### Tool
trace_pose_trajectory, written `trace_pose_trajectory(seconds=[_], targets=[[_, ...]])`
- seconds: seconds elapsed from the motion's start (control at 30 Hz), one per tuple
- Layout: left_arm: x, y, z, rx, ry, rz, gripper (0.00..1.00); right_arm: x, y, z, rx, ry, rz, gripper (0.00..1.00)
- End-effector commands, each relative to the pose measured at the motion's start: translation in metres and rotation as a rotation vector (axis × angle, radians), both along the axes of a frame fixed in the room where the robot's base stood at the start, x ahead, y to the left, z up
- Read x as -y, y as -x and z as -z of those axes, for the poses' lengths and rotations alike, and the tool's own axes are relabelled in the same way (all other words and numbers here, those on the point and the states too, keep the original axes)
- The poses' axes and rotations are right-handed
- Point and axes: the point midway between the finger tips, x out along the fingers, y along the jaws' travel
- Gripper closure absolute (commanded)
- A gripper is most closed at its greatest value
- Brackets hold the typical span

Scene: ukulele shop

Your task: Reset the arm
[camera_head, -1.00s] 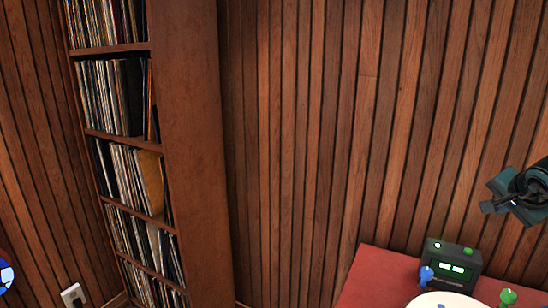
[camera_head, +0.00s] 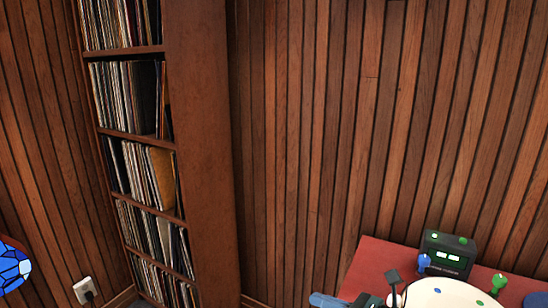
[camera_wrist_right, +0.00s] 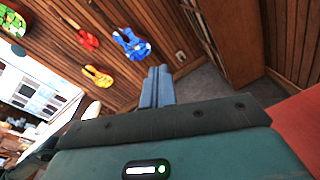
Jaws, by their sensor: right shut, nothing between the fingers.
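My right gripper (camera_head: 318,299) is low in the head view, at the bottom edge in front of the red table's left side. Its pale blue-grey fingers point left and its dark body is partly cut off by the frame. In the right wrist view, the two fingers (camera_wrist_right: 158,88) lie side by side, shut with nothing between them, pointing at the room's floor and wall. My left gripper is not in view.
A red table (camera_head: 385,257) holds a dark device (camera_head: 448,254) with a lit display, a cream round object (camera_head: 455,298), and blue and green items. A record shelf (camera_head: 200,150) stands left. Ukuleles (camera_wrist_right: 132,44) hang on the wood wall.

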Motion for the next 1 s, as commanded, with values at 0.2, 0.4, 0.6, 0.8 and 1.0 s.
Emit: trace_pose_trajectory(seconds=[0.2, 0.4, 0.6, 0.8, 1.0], targets=[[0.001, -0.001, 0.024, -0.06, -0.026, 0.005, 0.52, 0.0, 0.042, 0.032, -0.736, -0.862, 0.344, 1.0], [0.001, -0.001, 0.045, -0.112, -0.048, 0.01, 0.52, 0.032, 0.104, 0.11, -1.373, -1.571, 0.74, 1.0], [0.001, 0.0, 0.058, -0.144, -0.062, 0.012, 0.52, 0.044, 0.173, 0.165, -1.736, -2.032, 1.046, 1.0], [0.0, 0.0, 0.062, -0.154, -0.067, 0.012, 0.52, 0.045, 0.196, 0.178, -1.828, -2.163, 1.14, 1.0], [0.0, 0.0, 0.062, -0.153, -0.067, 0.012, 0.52, 0.044, 0.196, 0.178, -1.828, -2.159, 1.138, 1.0]])
